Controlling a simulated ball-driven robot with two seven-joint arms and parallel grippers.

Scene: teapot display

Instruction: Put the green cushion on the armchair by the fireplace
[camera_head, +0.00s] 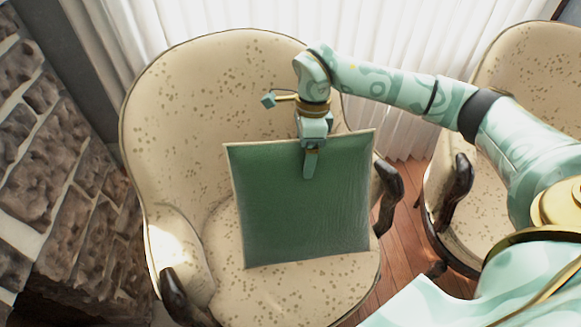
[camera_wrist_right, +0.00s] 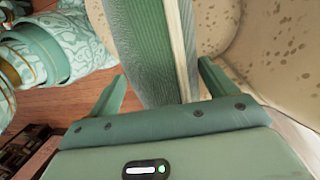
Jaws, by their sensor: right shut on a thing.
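The green cushion (camera_head: 300,200) is square with a pale edge and hangs upright in front of the armchair's backrest, over the seat. The cream speckled armchair (camera_head: 190,100) stands beside the stone fireplace (camera_head: 50,180). My right gripper (camera_head: 310,160) is shut on the cushion's top edge; one finger shows on the near face. In the right wrist view the cushion (camera_wrist_right: 150,45) stands edge-on between the fingers of my right gripper (camera_wrist_right: 160,90). I cannot tell whether the cushion's lower edge touches the seat. My left gripper is not in view.
A second speckled armchair (camera_head: 510,65) with dark wooden arms stands at the right. White curtains (camera_head: 390,35) hang behind. The first chair's dark armrests (camera_head: 387,195) flank the seat closely. A strip of wooden floor (camera_head: 405,230) shows between the chairs.

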